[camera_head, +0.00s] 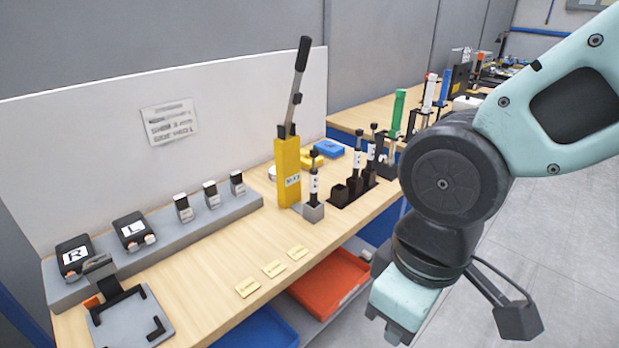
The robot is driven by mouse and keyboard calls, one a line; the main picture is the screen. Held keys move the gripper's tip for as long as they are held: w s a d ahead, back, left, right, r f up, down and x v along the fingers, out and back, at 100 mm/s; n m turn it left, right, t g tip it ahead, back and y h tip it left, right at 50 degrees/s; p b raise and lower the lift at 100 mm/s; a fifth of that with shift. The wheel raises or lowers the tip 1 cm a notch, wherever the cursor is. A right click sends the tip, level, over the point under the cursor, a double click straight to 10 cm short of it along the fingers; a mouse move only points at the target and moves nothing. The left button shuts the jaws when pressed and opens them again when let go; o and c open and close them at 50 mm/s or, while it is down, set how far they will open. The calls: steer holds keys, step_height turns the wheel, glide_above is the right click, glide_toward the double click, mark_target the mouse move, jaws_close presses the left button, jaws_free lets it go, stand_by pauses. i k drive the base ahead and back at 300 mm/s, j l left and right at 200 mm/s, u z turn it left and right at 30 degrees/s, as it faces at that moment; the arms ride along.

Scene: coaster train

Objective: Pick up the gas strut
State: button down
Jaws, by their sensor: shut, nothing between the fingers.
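Several slim black upright struts with white labels stand on the wooden bench, and the gas strut seems to be among them; the labels are too small to read. One strut (314,184) stands in a small grey holder beside the yellow block. Two more, a strut (357,163) and another strut (371,152), stand in a black stepped rack (345,193). My gripper (385,323) points down at the lower right, beyond the bench's front edge and apart from the struts. It is shut and empty; its fingertips show only in part.
A yellow block (287,172) with a tall lever stands close to the grey holder. A grey ledge (200,224) carries black boxes at the left. Small yellow plates (273,268) lie near the front edge. Red bin (331,284) sits below. Green and white upright parts stand behind the rack.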

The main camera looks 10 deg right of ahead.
mark_target(313, 153)
steer(key=i+j+z, duration=0.15)
steer(key=z, duration=0.2)
steer(key=i+j+z, duration=0.55)
steer(key=z, duration=0.15)
